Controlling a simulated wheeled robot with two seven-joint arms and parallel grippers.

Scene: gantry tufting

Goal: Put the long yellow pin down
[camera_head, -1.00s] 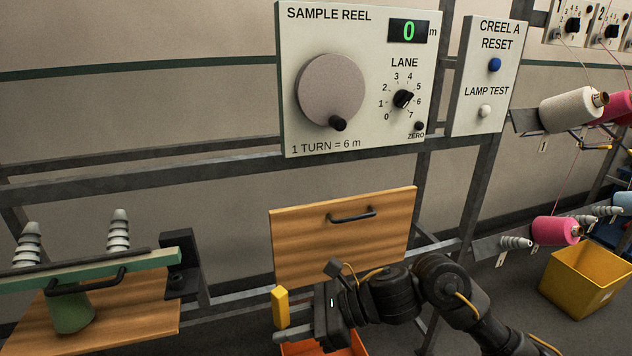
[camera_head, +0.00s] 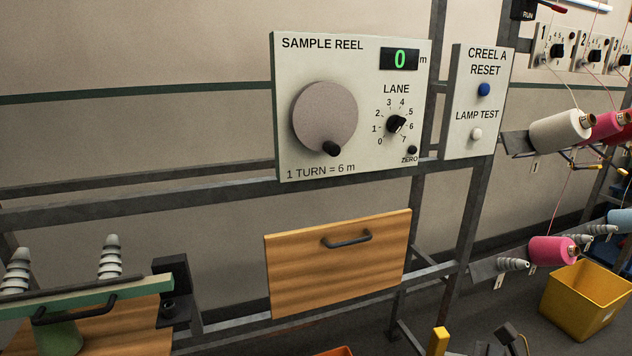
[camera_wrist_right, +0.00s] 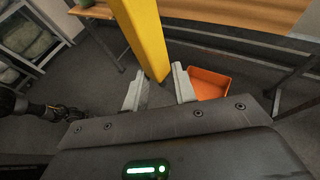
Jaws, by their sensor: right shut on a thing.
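The long yellow pin (camera_wrist_right: 146,38) stands up between the fingers of my right gripper (camera_wrist_right: 158,86) in the right wrist view. The gripper is shut on it. The left arm does not show in the head view.
An orange bin (camera_wrist_right: 208,84) stands on the floor beyond the right gripper. A wooden drawer front (camera_head: 338,262) hangs below the sample reel panel (camera_head: 350,105). A yellow bin (camera_head: 585,297) and yarn cones (camera_head: 553,250) are at the right. A green bar with grey cones (camera_head: 110,258) is at the left.

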